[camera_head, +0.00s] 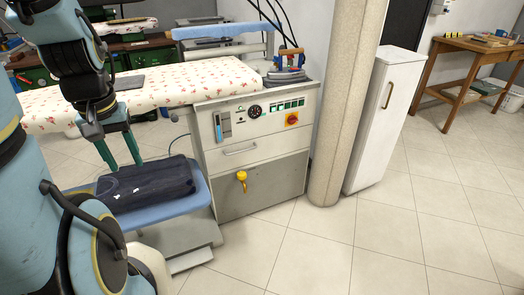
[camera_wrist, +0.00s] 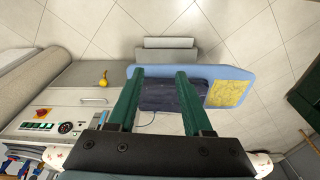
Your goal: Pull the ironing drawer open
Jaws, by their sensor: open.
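The ironing drawer (camera_head: 262,151) is a pale front panel with a silver bar handle (camera_head: 240,151), set in the ironing station below its control panel. It looks flush with the cabinet. The handle also shows at the left in the wrist view (camera_wrist: 93,100). My gripper (camera_head: 122,164) has two green fingers pointing down, spread apart with nothing held between them. It is left of the drawer and apart from the handle, above the blue shelf. In the wrist view, the fingers (camera_wrist: 160,74) straddle the dark folded cloth lying below.
The blue shelf (camera_head: 194,197) juts out with dark folded cloth (camera_head: 150,186) on it. A yellow valve (camera_head: 241,179) sits below the drawer. A flowered ironing board (camera_head: 190,82) and an iron (camera_head: 287,65) are above. A round column (camera_head: 343,110) stands right; the floor in front is clear.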

